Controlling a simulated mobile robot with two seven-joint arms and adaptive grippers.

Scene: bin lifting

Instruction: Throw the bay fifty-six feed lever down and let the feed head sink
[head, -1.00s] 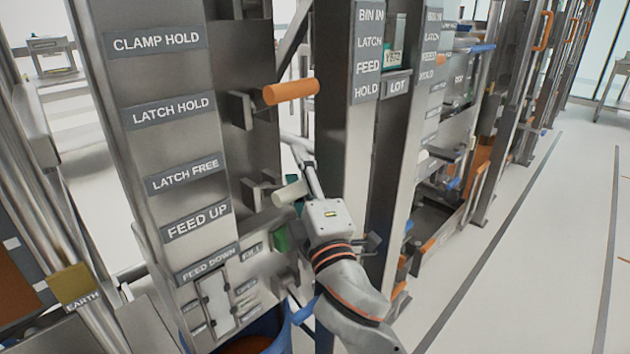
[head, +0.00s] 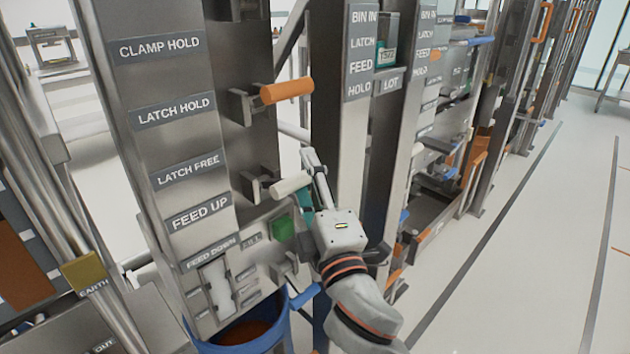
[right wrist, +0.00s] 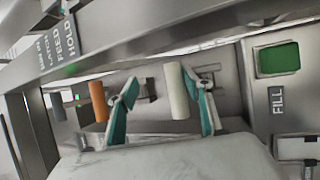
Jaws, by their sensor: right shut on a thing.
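The feed lever's pale handle (head: 290,185) sticks out of the steel column, level with the band between the LATCH FREE and FEED UP labels (head: 199,213). My right gripper (head: 308,178) is shut on the handle from the right. In the right wrist view the handle (right wrist: 178,90) stands between the teal-padded fingers (right wrist: 165,105), close against the right one. The FEED DOWN label (head: 211,254) is lower on the column. I cannot pick out the feed head. My left gripper is not in view.
An orange-handled lever (head: 287,92) sits above, also in the right wrist view (right wrist: 99,102). A green button (head: 283,229) lies just below the pale handle. A blue bin (head: 287,335) stands at the bottom. Clear floor (head: 520,290) lies to the right.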

